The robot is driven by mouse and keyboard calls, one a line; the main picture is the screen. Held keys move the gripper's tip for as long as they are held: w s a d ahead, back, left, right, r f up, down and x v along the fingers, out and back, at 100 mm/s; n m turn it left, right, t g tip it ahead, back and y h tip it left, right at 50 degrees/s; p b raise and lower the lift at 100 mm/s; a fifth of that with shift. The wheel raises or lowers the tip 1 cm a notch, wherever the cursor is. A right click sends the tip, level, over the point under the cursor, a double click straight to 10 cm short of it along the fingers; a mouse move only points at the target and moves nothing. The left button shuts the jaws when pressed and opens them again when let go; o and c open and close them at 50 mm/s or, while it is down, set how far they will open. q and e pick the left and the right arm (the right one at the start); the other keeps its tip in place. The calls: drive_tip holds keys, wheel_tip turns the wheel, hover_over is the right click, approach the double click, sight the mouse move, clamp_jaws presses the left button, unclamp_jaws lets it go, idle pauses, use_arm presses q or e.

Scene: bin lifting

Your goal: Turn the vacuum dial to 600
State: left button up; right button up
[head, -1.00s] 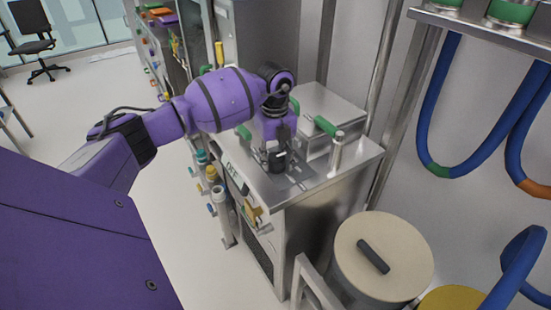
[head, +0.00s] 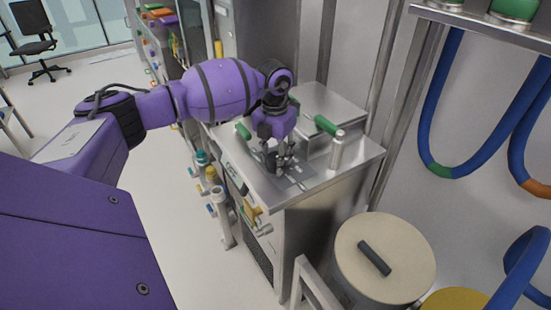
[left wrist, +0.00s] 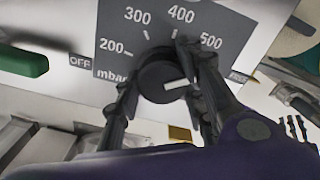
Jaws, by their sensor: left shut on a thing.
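The plate reads OFF, 200, 300, 400, 500 and mbar; no 600 can be read, and my right-hand finger covers part of the scale. The dial's white pointer mark points right in that view, toward this finger, below the 500. My left gripper (left wrist: 160,72) is shut on the dial, one finger on each side. In the head view my left gripper (head: 277,160) is over the plate on the steel cabinet top (head: 330,177), mostly hiding the dial.
A steel box lid (head: 325,103) with green-ended handles (head: 326,125) stands behind the gripper. A beige-lidded drum (head: 382,255) stands at the front right, with blue hoses (head: 440,90) beyond.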

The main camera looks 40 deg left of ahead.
sight(273, 156)
use_arm(q)
drive_tip(key=shift+s+a+f+m+b, duration=0.1)
drive_tip(key=shift+m+b, duration=0.1)
drive_tip(key=shift+m, duration=0.9)
drive_tip(key=shift+a+f+m+b, duration=0.1)
drive_tip(key=shift+m+b, duration=0.05)
drive_tip(key=shift+m, duration=0.95)
drive_tip(key=o, duration=1.1)
drive_tip(key=shift+r, duration=0.1)
drive_tip(key=shift+r, duration=0.1)
drive_tip(key=shift+r, duration=0.4)
wheel_tip(273, 156, up, 11)
drive_tip(key=shift+r, duration=0.1)
